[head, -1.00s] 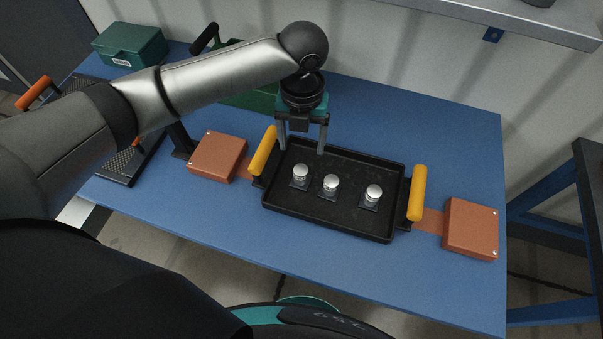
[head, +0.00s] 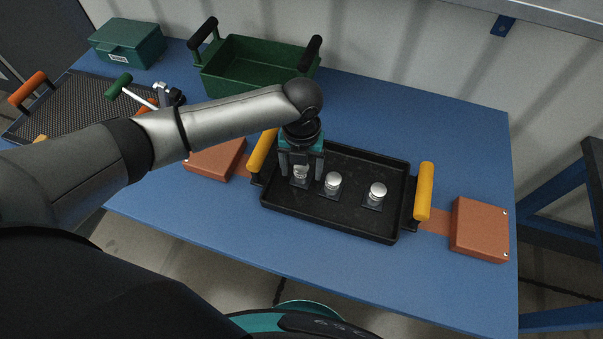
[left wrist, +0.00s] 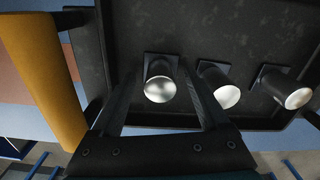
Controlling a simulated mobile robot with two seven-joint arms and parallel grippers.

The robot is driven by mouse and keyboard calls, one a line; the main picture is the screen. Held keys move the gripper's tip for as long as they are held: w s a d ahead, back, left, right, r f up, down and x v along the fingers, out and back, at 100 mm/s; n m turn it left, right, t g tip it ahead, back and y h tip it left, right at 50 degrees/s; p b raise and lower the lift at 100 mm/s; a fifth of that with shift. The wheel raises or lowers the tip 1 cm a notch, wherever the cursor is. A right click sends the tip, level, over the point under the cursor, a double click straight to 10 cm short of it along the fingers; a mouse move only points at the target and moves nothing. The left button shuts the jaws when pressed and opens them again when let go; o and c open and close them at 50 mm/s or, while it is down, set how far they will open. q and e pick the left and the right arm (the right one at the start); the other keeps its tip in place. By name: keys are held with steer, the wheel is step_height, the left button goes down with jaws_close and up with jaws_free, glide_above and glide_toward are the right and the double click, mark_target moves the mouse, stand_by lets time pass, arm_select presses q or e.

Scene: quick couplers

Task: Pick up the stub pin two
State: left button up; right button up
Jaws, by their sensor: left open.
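Three silver-topped stub pins stand upright on small dark square bases in a black tray (head: 330,218). The left pin (head: 301,172), the middle pin (head: 333,182) and the right pin (head: 377,192) form a row; nothing legible shows which is number two. My left gripper (head: 300,178) is low over the tray, open, with its fingers on either side of the left pin. In the left wrist view the left pin (left wrist: 160,88) lies between the open fingers (left wrist: 160,100). The middle pin (left wrist: 222,90) is just outside the right finger. My right gripper is not seen.
The tray has yellow handles (head: 424,190) and sits between two orange-brown blocks (head: 480,230) on the blue table (head: 450,120). A green bin (head: 250,75) stands behind my arm. A dark mesh tray (head: 70,105) and green box (head: 128,45) are at the left.

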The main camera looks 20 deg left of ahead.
arm_select(q)
steer(key=shift+r, duration=0.1)
jaws_close()
stand_by(0.4)
stand_by(0.8)
